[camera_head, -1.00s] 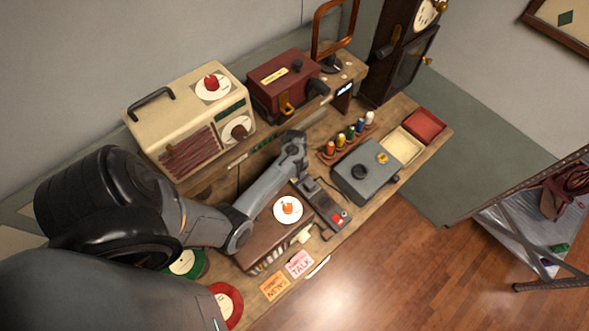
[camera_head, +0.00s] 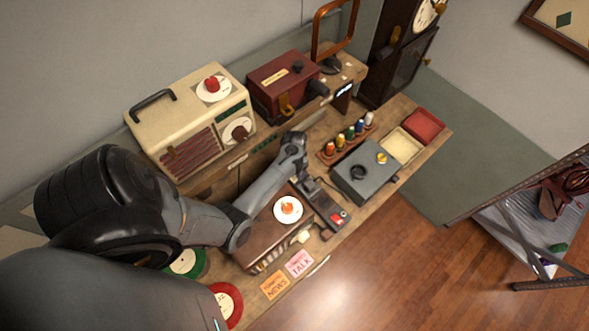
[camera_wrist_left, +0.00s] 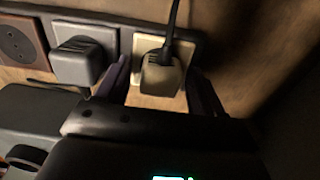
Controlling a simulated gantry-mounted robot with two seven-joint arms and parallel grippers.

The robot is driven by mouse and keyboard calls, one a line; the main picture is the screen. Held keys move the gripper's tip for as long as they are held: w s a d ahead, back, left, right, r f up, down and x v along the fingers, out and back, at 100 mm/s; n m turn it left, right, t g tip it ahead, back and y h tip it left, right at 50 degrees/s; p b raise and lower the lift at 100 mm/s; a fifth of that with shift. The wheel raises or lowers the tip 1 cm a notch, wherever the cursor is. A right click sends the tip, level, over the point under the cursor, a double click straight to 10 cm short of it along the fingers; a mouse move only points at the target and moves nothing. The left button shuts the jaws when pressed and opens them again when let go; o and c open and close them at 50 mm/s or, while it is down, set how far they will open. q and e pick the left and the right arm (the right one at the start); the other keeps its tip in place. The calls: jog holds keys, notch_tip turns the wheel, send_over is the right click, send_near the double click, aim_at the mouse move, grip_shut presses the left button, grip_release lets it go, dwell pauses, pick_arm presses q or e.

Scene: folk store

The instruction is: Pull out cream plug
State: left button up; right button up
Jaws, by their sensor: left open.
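The cream plug (camera_wrist_left: 160,78) sits in a cream socket plate (camera_wrist_left: 145,45) of a dark strip in the left wrist view, its black cord running up. My left gripper (camera_wrist_left: 158,88) is open, one finger on each side of the plug; I cannot tell whether either finger touches it. A grey plug (camera_wrist_left: 84,62) sits in the neighbouring socket to the left, and an empty brown socket (camera_wrist_left: 15,42) is further left. In the head view my left arm reaches over the bench, and its fingertips and the cream plug cannot be made out. My right gripper is not in view.
Around the arm on the bench (camera_head: 277,309) stand a cream radio (camera_head: 150,115), a maroon box (camera_head: 270,75), a grey box with knobs (camera_head: 350,180), a rack of coloured spools (camera_head: 328,149) and a white disc (camera_head: 283,218) on a brown case.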

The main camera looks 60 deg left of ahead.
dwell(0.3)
pick_arm(q)
grip_shut()
jog(key=shift+r, duration=0.2)
jog(key=shift+r+p, duration=2.8)
jog(key=shift+p, duration=0.75)
